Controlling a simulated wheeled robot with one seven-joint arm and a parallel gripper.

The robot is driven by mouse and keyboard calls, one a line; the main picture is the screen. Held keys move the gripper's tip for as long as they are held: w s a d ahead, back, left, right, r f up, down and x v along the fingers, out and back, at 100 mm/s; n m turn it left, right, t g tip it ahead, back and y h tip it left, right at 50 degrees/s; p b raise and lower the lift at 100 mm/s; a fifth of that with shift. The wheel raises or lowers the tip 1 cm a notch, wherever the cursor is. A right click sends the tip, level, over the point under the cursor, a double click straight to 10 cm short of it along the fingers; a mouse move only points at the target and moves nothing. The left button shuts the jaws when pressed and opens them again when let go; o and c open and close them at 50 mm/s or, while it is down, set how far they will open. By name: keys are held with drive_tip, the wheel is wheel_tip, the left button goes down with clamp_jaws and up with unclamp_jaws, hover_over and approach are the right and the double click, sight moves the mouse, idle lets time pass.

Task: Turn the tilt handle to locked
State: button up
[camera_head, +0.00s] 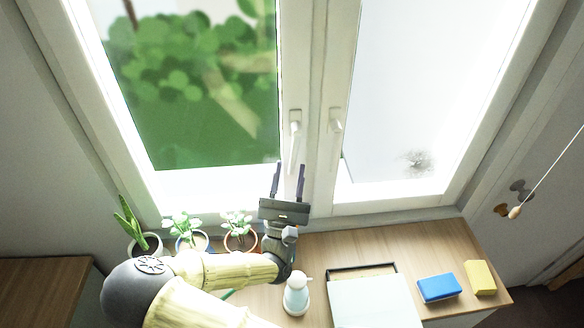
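A window with two sashes fills the back of the view. The left sash has a white handle (295,138) whose lever hangs down. The right sash has a second white handle (336,122), also hanging down and shorter in view. I cannot tell from the picture which one is the tilt handle. My gripper (288,170) is open, its two dark fingers pointing up towards the window. The fingertips are just below the left handle's lower end, with a gap between the fingers and nothing visibly held. Whether they touch the handle cannot be told.
Several potted plants (186,234) stand along the sill side, left of my gripper. A pull cord knob (515,212) hangs at right.

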drive_tip(key=s+a+b, duration=0.1)
drive_tip(key=s+b, duration=0.1)
drive_tip(key=s, duration=0.7)
drive_tip(key=shift+a, duration=0.3)
drive_tip(key=shift+c, duration=0.3)
